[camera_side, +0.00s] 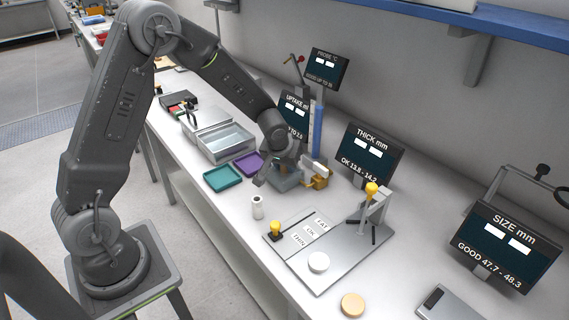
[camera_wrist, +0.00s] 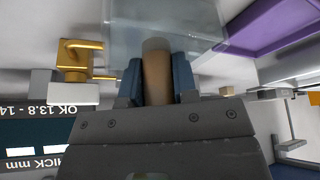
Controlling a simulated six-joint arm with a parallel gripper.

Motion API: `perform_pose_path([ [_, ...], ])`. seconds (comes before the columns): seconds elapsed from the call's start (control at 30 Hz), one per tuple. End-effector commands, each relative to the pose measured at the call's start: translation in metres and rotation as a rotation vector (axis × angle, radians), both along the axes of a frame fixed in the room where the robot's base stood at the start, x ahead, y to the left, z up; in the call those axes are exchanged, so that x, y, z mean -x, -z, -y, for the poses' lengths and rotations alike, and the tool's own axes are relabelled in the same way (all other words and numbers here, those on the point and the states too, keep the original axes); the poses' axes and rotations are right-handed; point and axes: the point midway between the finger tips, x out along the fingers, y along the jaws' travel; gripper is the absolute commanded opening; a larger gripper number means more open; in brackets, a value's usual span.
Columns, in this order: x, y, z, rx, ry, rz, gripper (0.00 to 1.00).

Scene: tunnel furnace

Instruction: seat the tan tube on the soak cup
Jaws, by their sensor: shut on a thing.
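The tan tube (camera_wrist: 157,75) stands between the two blue fingertips of my gripper (camera_wrist: 158,82) in the wrist view, and my gripper is shut on it. Its far end overlaps a pale, see-through block (camera_wrist: 165,18), which looks like the soak cup's station. I cannot tell whether the tube touches it or is still apart. In the side view my gripper (camera_side: 285,167) is low over a grey block (camera_side: 287,184) below the uptake screen. My arm hides most of the tube and the cup there.
A brass fitting (camera_side: 319,183) stands close right of the gripper. A purple tray (camera_side: 248,164) and a teal tray (camera_side: 223,178) lie to the left. The uptake screen (camera_side: 294,114) rises behind.

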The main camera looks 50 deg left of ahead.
Motion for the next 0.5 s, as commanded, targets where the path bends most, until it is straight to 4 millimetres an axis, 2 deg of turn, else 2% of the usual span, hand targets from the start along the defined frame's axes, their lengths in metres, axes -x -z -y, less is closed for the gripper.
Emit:
perform_pose_path([
  [0.03,0.0062,0.0228,0.0012,0.01,0.003,-0.037,0.04],
  [0.47,0.0066,0.0245,0.0011,0.01,0.002,-0.037,0.04],
  [0.5,0.0066,0.0245,0.0011,0.011,0.002,-0.038,0.29],
])
